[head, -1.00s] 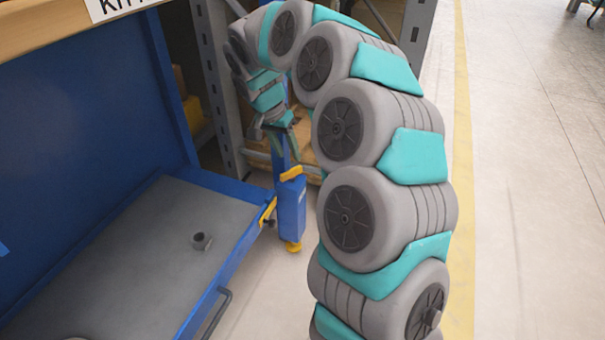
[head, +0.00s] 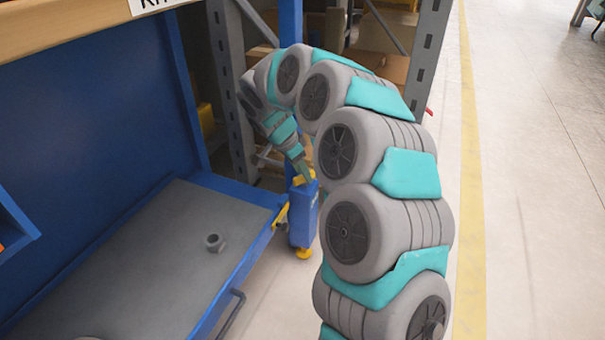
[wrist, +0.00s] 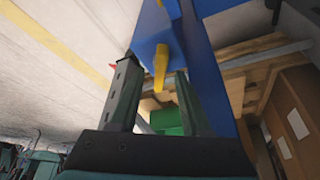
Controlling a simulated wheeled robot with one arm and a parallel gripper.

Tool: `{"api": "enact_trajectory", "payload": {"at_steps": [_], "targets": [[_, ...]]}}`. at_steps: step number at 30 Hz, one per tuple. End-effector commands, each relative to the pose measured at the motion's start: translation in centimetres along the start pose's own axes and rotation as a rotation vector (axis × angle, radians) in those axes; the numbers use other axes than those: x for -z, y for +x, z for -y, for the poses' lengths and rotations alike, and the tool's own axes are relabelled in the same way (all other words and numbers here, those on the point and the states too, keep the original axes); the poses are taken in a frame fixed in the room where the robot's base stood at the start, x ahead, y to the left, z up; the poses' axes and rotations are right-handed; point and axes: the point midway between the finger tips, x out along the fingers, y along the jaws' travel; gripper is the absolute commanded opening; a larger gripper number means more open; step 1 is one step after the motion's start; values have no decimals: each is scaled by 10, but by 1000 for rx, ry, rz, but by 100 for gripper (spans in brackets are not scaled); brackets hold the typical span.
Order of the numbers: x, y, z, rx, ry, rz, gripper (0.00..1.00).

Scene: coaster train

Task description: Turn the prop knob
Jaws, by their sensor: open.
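The prop knob (head: 304,178) is a yellow bar-shaped handle on top of a blue box (head: 303,216) beside the blue bench. In the wrist view the yellow knob (wrist: 160,68) juts from the blue box (wrist: 153,38). My gripper (wrist: 154,68) is open, with one finger on each side of the knob and gaps visible between. In the head view my gripper (head: 302,170) reaches down to the knob from above and partly covers it. I cannot tell whether a finger touches it.
A grey bench top (head: 140,260) holds a small grey nut-like part (head: 214,242). A drawer-type handle (head: 232,312) sticks out at the bench front. Shelving with cardboard boxes (head: 380,40) stands behind. The floor to the right is clear, with a yellow line (head: 470,180).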

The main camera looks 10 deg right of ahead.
Motion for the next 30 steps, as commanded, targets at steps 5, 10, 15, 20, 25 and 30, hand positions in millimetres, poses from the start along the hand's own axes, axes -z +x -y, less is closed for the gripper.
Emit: {"api": "enact_trajectory", "payload": {"at_steps": [5, 10, 15, 20, 25, 30], "targets": [[0, 6, 0, 0, 0, 1, 48], [0, 6, 0, 1, -1, 1, 48], [0, 6, 0, 1, -1, 1, 31], [0, 6, 0, 1, -1, 1, 13], [0, 6, 0, 1, -1, 1, 0], [0, 6, 0, 1, -1, 1, 0]]}}
